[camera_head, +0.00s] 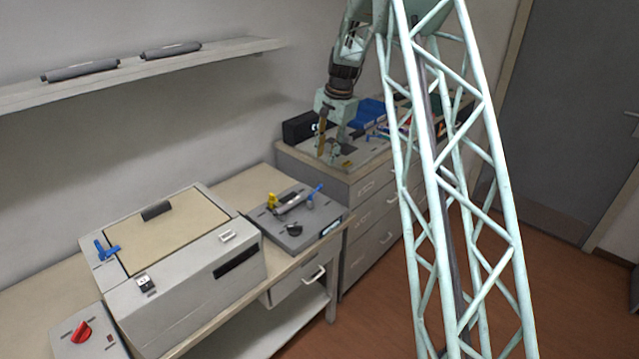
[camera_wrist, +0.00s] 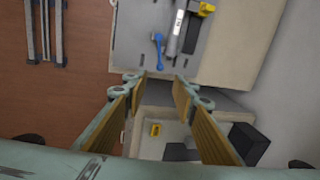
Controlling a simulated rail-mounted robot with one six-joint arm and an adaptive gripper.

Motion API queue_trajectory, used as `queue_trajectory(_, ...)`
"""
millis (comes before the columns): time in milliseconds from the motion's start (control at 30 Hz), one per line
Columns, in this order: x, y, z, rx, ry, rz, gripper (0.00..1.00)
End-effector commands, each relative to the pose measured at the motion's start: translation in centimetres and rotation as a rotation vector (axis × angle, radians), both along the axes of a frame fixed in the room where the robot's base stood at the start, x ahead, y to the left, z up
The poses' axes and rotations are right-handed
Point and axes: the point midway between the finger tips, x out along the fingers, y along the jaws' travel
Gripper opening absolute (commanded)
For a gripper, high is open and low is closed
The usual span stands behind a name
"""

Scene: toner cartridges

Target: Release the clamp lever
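A grey fixture (camera_head: 300,228) on the bench holds a grey cartridge (camera_head: 293,204) with a blue lever (camera_head: 315,190) at its right end and a yellow part (camera_head: 272,201) at its left. In the wrist view the same blue lever (camera_wrist: 158,50), cartridge (camera_wrist: 179,32) and yellow part (camera_wrist: 204,9) lie beyond the fingertips. Another blue lever (camera_head: 106,250) sits on the left of a beige-lidded machine (camera_head: 190,290). I cannot tell by label which lever is the clamp's. My gripper (camera_head: 334,150) is open and empty, pointing down above the drawer cabinet, apart from the fixture (camera_wrist: 135,45).
The drawer cabinet (camera_head: 365,195) carries a black box (camera_head: 299,128) and blue items (camera_head: 370,113). A box with a red knob (camera_head: 80,332) is at lower left. A wall shelf (camera_head: 200,60) holds two dark rollers (camera_head: 80,70). My lattice column hides part of the right side.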

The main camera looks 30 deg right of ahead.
Motion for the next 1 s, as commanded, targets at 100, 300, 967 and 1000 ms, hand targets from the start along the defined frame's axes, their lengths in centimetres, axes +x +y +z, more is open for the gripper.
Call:
queue_trajectory(100,0.3,-0.3,-0.5,0.002,0.001,-0.009,0.26)
queue_trajectory(300,0.4,-0.4,-0.6,0.003,0.001,-0.012,0.26)
queue_trajectory(967,0.8,-0.1,-3.2,0.004,0.003,-0.010,0.26)
queue_trajectory(1000,0.8,-0.1,-3.7,0.003,0.003,-0.010,0.26)
